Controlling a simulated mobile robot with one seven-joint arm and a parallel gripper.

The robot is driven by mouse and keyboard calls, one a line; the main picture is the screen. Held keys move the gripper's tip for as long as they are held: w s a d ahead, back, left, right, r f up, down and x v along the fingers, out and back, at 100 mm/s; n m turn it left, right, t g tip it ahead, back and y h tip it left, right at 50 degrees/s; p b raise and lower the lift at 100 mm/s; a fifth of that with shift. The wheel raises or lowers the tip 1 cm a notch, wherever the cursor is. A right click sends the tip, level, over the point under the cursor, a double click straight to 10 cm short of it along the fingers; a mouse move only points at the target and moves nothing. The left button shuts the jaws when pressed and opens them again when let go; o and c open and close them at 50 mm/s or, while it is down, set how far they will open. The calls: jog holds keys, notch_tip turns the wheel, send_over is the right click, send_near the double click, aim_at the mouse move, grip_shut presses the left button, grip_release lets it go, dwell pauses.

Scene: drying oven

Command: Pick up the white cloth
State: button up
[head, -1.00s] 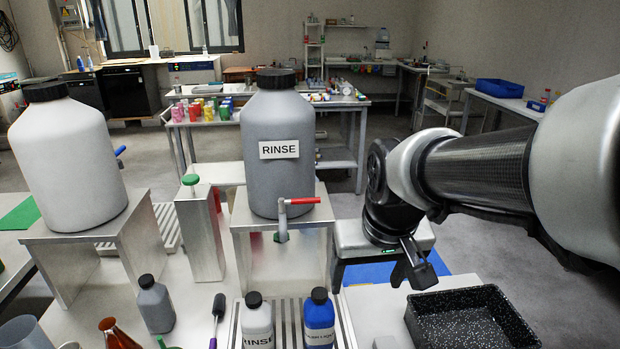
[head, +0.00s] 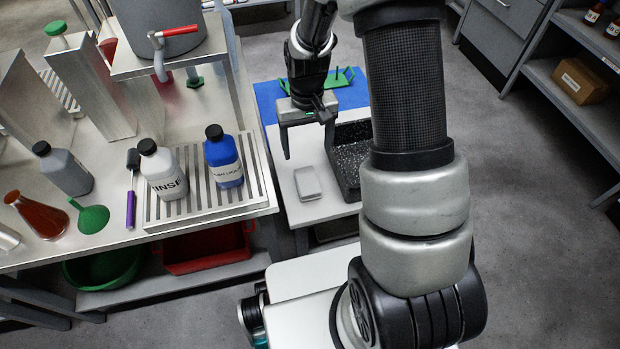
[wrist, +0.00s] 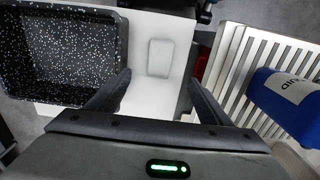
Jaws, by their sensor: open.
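The white cloth (head: 307,182) is a small flat rectangle with rounded corners. It lies on the white table top (head: 325,208), left of a black speckled tray (head: 352,132). The wrist view shows the cloth (wrist: 160,57) beyond my fingers, roughly centred between them. My gripper (head: 308,145) is open above the table, behind the cloth in the head view and apart from it. Its two fingers also show in the wrist view (wrist: 158,80), with nothing between them.
A slatted metal rack (head: 215,200) holds a white RINSE bottle (head: 163,170) and a blue bottle (head: 223,158), left of the cloth. The tray's raised walls stand close on the cloth's other side. A blue mat (head: 268,97) and a green object (head: 342,78) lie behind.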

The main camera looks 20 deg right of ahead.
aim_at(307, 180)
notch_tip(307, 180, down, 16)
jog(key=b, duration=0.4)
jog(key=shift+w+r, duration=0.15)
jog(key=shift+r, duration=0.05)
jog(key=c, duration=1.1)
notch_tip(307, 180, up, 10)
jog(key=p, duration=0.2)
jog(key=shift+p, duration=0.35)
jog(key=shift+c, duration=0.2)
